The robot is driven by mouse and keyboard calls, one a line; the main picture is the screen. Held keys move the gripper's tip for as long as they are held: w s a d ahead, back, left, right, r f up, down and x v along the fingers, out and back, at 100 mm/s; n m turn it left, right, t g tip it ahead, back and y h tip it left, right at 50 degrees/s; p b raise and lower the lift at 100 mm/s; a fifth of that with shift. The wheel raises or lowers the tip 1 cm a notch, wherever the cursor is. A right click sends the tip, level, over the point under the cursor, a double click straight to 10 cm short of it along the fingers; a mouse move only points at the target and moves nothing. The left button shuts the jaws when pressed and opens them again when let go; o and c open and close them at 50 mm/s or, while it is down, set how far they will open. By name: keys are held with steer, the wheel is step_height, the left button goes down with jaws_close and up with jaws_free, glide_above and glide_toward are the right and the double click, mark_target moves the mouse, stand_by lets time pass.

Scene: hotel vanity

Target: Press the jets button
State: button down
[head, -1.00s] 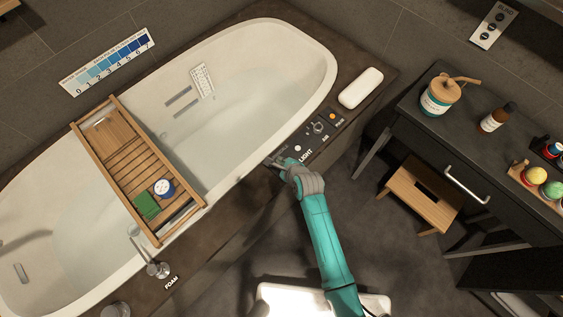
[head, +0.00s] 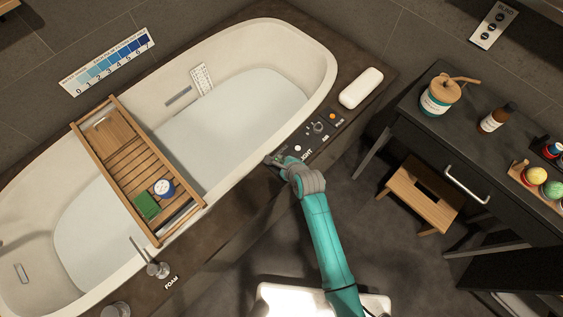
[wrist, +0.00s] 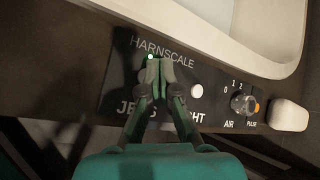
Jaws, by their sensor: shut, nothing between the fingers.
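The black control panel (wrist: 217,82) is on the tub's rim, with the word JETS partly covered by my fingers in the wrist view. My gripper (wrist: 153,66) is shut and empty, its fingertips over the panel above that label. A small greenish-white lit spot (wrist: 150,57) shows right at the fingertips. The jets button is otherwise hidden by the fingers, so I cannot tell whether they touch it. In the head view my gripper (head: 273,162) is at the near end of the panel.
A white round button (wrist: 197,91) by the LIGHT label, the AIR knob (wrist: 242,103) and an orange PULSE button (head: 332,116) are to the right. A white soap-like block (head: 361,88) lies beyond. A wooden tray (head: 124,150) spans the tub (head: 322,70).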

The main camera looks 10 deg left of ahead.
steer(key=shift+r, duration=2.5)
steer(key=s+d+r+n+t+h, duration=0.15)
steer(key=s+d+n, duration=0.35)
steer(key=s+d, duration=0.5)
steer(key=s+d+r+n+t+h, duration=0.15)
steer(key=s+d+n, duration=0.45)
steer(key=s, duration=0.6)
steer(key=s+d+r+n+t+h, duration=0.1)
steer(key=s+d+r+n+t, duration=0.1)
steer(key=s+r, duration=0.6)
steer(key=s+d+r+n+t+h, duration=0.1)
steer(key=s+d+r+n+t, duration=0.1)
steer(key=s+d+r+n, duration=0.3)
steer(key=s+r+n, duration=0.2)
steer(key=s+r, duration=0.2)
steer(key=r, duration=0.2)
steer(key=shift+s+d, duration=0.15)
steer(key=shift+d, duration=0.05)
steer(key=shift+r, duration=0.1)
